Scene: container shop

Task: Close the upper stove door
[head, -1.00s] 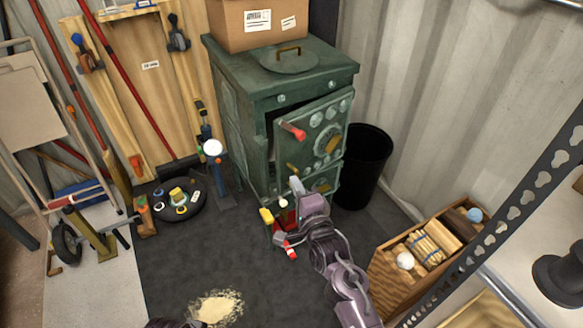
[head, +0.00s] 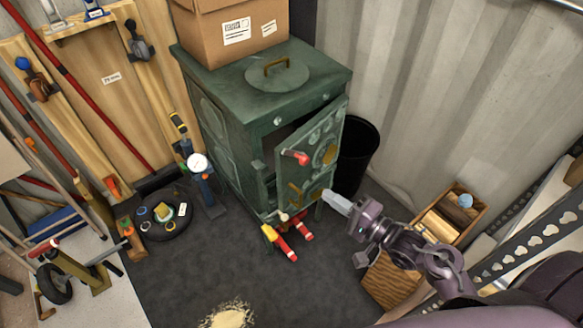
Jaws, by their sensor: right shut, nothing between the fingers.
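The dark green stove (head: 235,115) stands at the back of the head view. A red handle (head: 297,157) sits on the door's left part. My right gripper (head: 336,202) is shut and empty, low in front of the stove and to the right of the door's lower part. Its fingers point left; whether they touch the stove is unclear. My left gripper is out of view.
A cardboard box (head: 228,35) sits on the stove top. A black bin (head: 358,155) stands right of the stove. Red-handled tools (head: 283,248) lie at its foot. A wooden crate (head: 392,285) is at the right. The dark floor in front is mostly clear.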

